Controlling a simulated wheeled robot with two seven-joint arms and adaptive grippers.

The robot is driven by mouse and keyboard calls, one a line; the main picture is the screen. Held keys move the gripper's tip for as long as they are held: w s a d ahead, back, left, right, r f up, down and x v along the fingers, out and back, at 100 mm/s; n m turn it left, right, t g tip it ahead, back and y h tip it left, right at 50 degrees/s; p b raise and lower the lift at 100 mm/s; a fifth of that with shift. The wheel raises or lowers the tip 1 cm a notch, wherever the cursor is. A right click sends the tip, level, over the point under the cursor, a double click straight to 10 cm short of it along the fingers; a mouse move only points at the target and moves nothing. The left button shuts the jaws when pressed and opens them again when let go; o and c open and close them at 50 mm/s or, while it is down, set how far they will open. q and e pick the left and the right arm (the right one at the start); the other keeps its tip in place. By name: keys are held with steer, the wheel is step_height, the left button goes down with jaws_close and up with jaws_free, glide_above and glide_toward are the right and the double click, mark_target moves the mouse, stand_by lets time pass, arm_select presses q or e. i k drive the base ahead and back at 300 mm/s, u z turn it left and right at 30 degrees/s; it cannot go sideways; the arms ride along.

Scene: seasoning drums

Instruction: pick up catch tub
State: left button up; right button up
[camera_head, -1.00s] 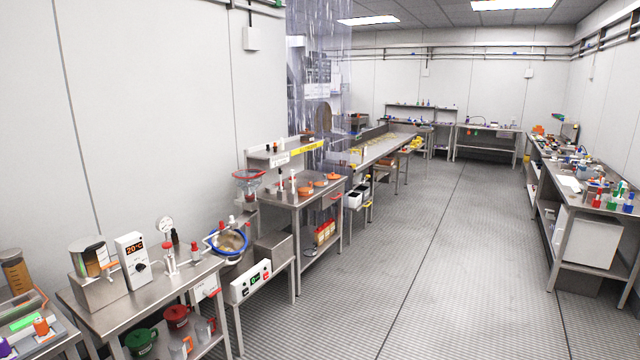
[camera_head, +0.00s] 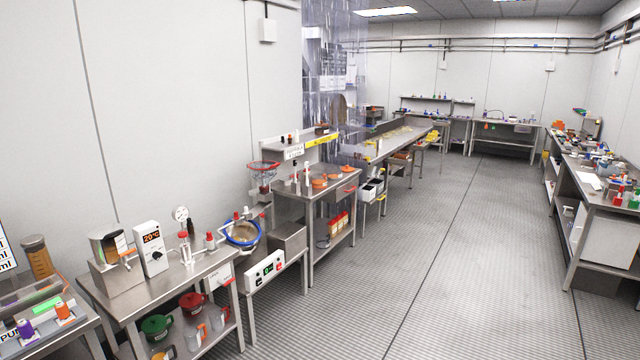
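Neither of my grippers is in view. I cannot tell for sure which thing is the catch tub. White tubs with dark insides (camera_head: 371,189) stand low beside the conveyor, past the middle bench; they are small at this distance. A tilted round drum with a blue rim (camera_head: 242,235) is mounted between the near bench and the middle bench. A grey steel box (camera_head: 288,240) sits just right of the drum, above a white control box (camera_head: 265,273) with green and red buttons.
A near steel bench (camera_head: 185,278) holds a temperature display (camera_head: 152,248), with green and red lidded pots on its lower shelf. The middle bench (camera_head: 325,193) carries orange items. A long bench (camera_head: 590,185) lines the right side. The grated floor (camera_head: 440,260) between is clear.

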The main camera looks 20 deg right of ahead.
mark_target(334, 173)
steer(key=z, duration=0.45)
steer(key=i, duration=1.1)
steer(key=z, duration=1.05)
steer(key=i, duration=4.05)
steer(key=u, duration=1.15)
steer(key=i, duration=1.65)
steer(key=u, duration=0.75)
